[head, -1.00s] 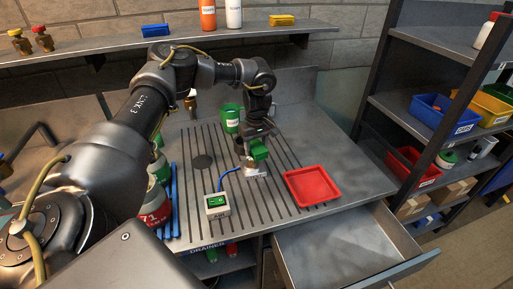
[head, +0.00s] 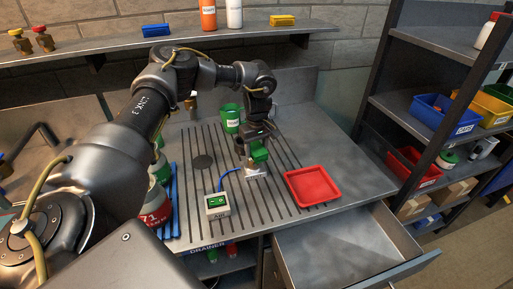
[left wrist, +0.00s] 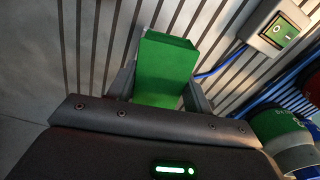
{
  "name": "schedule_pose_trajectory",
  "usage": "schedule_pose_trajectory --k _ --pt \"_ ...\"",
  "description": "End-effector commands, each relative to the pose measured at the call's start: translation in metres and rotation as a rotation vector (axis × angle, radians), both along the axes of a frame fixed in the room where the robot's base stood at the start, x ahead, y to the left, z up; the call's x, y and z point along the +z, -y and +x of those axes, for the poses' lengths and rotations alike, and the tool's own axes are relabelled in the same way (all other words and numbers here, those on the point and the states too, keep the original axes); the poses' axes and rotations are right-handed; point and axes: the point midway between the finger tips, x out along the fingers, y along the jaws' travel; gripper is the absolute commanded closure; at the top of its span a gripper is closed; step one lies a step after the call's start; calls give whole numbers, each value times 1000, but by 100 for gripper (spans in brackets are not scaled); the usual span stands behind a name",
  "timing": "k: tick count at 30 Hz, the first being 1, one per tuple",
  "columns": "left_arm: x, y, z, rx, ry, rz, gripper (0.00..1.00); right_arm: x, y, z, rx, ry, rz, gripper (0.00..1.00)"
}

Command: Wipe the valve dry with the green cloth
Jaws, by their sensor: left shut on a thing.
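My left gripper (head: 257,143) is shut on the green cloth (head: 259,154) over the grooved draining worktop. In the left wrist view the cloth (left wrist: 166,70) is a folded green block between the two fingers. A small pale labelled piece (head: 257,171) shows just below the cloth; I cannot tell whether they touch or whether it belongs to a valve. Two brass valves, one with a yellow cap (head: 16,33) and one with a red cap (head: 39,29), stand on the upper shelf at far left. My right gripper is not in view.
A red tray (head: 312,186) lies right of the gripper. A white switch box (head: 218,205) with a blue cable sits in front, left. A green cup (head: 230,118) stands behind. An open drawer (head: 345,248) juts out below the front edge. Shelving with bins stands right.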

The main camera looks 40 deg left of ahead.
Motion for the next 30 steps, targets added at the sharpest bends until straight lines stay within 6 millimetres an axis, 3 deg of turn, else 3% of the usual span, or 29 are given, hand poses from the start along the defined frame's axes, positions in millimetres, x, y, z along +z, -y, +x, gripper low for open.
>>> schedule_pose_trajectory --k 30 --pt "-1 -15 7 0 1 0 72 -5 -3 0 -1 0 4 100"
